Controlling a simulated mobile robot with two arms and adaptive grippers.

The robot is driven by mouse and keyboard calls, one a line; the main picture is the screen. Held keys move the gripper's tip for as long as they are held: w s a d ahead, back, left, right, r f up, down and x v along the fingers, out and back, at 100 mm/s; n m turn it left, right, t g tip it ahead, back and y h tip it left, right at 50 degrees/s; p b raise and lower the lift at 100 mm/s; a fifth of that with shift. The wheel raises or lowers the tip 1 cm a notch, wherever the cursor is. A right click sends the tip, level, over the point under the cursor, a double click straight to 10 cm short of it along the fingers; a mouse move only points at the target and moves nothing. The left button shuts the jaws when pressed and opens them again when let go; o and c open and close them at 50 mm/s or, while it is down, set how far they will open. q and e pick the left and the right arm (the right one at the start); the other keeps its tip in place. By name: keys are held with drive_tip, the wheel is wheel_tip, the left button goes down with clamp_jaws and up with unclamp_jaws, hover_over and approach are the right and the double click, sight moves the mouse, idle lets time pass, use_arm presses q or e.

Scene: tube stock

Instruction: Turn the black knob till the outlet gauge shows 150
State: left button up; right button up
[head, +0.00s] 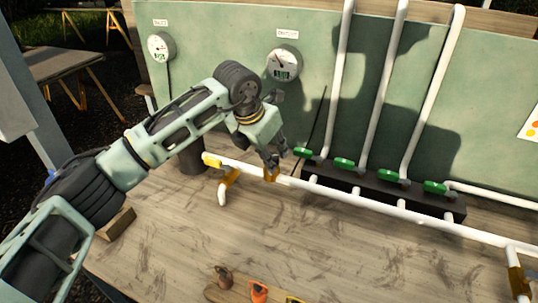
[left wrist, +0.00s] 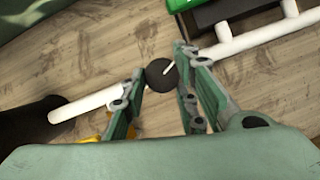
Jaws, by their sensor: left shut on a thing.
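In the head view the left gripper (head: 274,166) is over the white pipe, and the knob is hidden by the fingers. The outlet gauge (head: 283,62) is a white dial on the green panel behind, with a dark needle and a small green digital display. Its digits are too small to read surely. My right gripper is not in view.
An inlet gauge (head: 160,46) is on the panel at left. Several green-handled valves (head: 344,163) stand on a black block right of the gripper. Small parts lie on the front table; the wooden tabletop (head: 170,245) between is clear.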

use_arm(q)
drive_tip(key=o, duration=0.7)
drive_tip(key=shift+w+a+r, duration=0.15)
drive_tip(key=shift+w+a, duration=0.05)
drive_tip(key=shift+a, duration=0.05)
drive_tip(key=shift+o, duration=1.4)
drive_tip(key=shift+d, duration=0.1)
drive_tip(key=v, duration=1.2)
drive_tip(key=shift+s, duration=0.15)
